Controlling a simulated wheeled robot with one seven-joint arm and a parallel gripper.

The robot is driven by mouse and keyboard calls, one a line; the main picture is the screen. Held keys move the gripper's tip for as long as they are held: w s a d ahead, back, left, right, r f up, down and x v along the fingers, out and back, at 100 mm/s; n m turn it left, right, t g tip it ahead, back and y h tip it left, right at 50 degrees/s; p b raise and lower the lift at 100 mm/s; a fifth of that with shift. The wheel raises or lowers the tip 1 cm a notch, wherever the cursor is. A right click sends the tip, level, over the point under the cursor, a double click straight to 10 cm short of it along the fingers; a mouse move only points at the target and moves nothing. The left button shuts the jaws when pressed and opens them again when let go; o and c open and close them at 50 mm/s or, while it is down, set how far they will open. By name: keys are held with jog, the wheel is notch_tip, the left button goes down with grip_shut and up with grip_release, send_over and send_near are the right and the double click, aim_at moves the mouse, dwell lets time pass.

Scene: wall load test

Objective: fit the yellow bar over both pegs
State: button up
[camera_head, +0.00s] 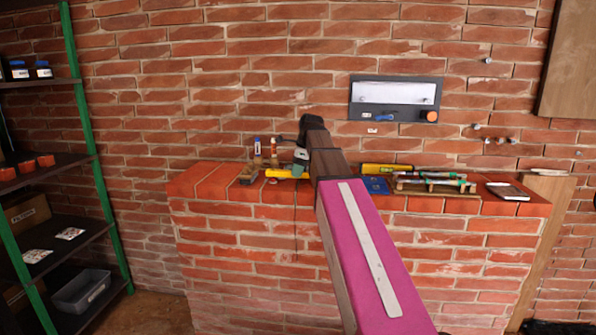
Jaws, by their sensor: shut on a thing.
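My gripper (300,162) shows small and partly hidden behind my own arm, in front of the brick ledge left of the picture's middle. It is shut on the yellow bar (283,173), which lies roughly level and sticks out to the left. The bar's right end is hidden by the arm. Several small light pegs (488,140) stick out of the brick wall at the right, well apart from the bar. Another one (488,60) sits higher up. I cannot tell which two are the pair.
The brick ledge (210,182) carries small bottles (258,147), a yellow spirit-level-like tool (388,168), a wooden rack with tools (440,186) and a tablet-like item (508,191). A dark panel (408,112) hangs on the wall. Green-posted shelves (85,120) stand at left, a wooden board (570,65) upper right.

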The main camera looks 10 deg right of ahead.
jog(key=shift+f, duration=1.15)
dwell(0.7)
jog(key=o, duration=1.4)
jog(key=shift+r, duration=0.15)
jog(key=shift+r, duration=3.4)
jog(key=shift+s, duration=0.1)
